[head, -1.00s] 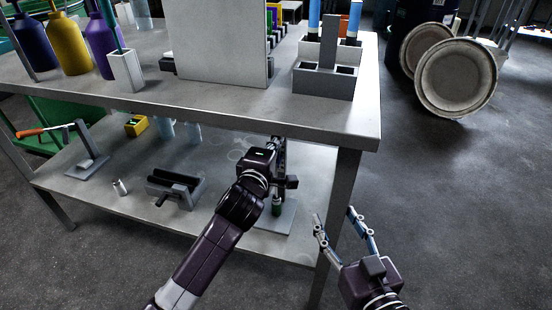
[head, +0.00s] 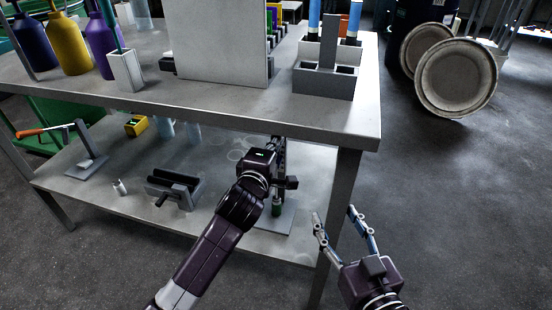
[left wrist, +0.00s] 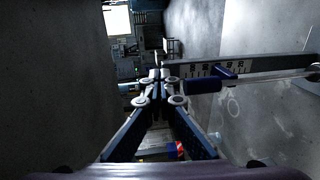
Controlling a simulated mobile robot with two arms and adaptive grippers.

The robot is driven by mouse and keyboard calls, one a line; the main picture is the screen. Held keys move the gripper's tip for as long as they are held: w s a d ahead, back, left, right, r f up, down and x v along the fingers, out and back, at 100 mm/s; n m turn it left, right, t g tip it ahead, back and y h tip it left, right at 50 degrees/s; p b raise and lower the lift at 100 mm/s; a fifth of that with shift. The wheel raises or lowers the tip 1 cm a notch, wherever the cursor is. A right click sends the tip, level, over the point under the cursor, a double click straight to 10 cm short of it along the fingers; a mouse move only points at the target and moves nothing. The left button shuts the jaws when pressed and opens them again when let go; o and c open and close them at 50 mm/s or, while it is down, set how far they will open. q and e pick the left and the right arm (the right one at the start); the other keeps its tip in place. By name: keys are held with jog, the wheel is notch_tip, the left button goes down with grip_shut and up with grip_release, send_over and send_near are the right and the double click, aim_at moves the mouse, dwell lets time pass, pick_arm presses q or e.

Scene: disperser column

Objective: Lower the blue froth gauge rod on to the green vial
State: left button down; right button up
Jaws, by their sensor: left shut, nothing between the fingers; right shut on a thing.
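The green vial (head: 277,209) stands upright on a grey base plate (head: 285,222) on the lower shelf. My left gripper (left wrist: 158,80) has its fingertips together with nothing between them. In the head view it is at the gauge stand above the vial, and my arm hides much of the stand. In the left wrist view a blue knob (left wrist: 225,73), seemingly of the gauge rod, lies right of the fingertips, beside a dark marked bar (left wrist: 265,63). The vial cannot be made out there.
The upper shelf edge (head: 300,137) overhangs the lower shelf near my left arm. A dark cradle (head: 175,190) and a small white vial (head: 119,187) sit on the lower shelf to the left.

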pick_arm(q)
jog(key=shift+f, duration=0.15)
pick_arm(e)
jog(key=shift+w+a+r+t, duration=0.1)
jog(key=shift+r+t, duration=0.05)
jog(key=shift+r, duration=0.35)
jog(key=shift+w+a+r+t, duration=0.1)
jog(key=shift+r+t, duration=0.05)
jog(key=shift+r, duration=0.3)
pick_arm(q)
jog(key=shift+r+p, duration=0.65)
pick_arm(e)
jog(key=shift+s+d+f+g, duration=0.1)
jog(key=shift+d+f+g, duration=0.15)
jog(key=shift+g, duration=0.65)
dwell(0.4)
pick_arm(q)
jog(key=shift+a+r, duration=0.1)
jog(key=shift+r, duration=0.15)
pick_arm(e)
jog(key=shift+s+f+g, duration=0.15)
jog(key=shift+s+g, duration=0.1)
jog(key=shift+g, duration=0.15)
jog(key=shift+f, duration=0.1)
